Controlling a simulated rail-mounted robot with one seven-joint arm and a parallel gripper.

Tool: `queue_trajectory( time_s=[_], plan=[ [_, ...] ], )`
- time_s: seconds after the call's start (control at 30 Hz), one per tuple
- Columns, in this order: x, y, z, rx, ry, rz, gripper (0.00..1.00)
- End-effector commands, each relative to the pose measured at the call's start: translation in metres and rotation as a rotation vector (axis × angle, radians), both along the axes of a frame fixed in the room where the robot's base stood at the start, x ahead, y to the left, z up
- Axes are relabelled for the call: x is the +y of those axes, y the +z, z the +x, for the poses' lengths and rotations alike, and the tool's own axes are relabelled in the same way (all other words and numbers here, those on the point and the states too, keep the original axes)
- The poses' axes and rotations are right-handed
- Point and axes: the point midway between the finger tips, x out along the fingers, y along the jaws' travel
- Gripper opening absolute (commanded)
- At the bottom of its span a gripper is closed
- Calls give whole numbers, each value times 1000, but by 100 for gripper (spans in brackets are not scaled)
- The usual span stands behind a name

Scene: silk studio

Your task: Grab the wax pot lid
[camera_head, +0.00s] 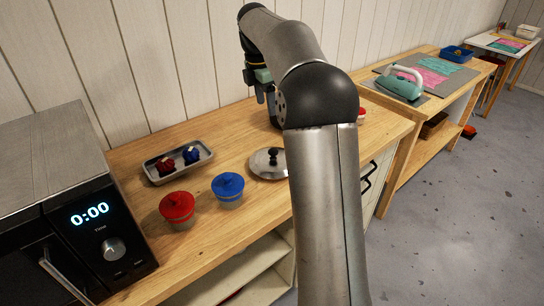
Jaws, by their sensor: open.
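A round silver lid with a black knob (266,163) lies on the wooden counter, right of the blue tub; it looks like the wax pot lid. My arm passes in front of its right edge. My gripper (264,96) is beyond the lid, higher in the picture, over the back part of the counter. It points down and is open. Its fingertips are small and partly hidden by my arm. A dark shape (273,118) shows just below it, mostly hidden; I cannot tell whether it is the wax pot.
A red tub (177,208) and a blue tub (228,188) with lids stand left of the silver lid. A metal tray (150,171) holds small red and blue items. A microwave (90,230) stands at left. A teal iron (400,86) rests on the farther table.

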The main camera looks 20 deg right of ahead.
Motion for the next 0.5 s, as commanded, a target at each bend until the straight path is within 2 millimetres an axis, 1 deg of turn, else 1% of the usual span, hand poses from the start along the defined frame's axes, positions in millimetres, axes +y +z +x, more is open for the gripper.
queue_trajectory(
  time_s=[0.07, 0.17, 0.5],
  plan=[
    [-3, -6, 3, 4, 19, 0, 56],
    [-6, -22, 2, 7, 22, 0, 56],
    [-14, -94, 2, 6, 20, 1, 56]
  ],
)
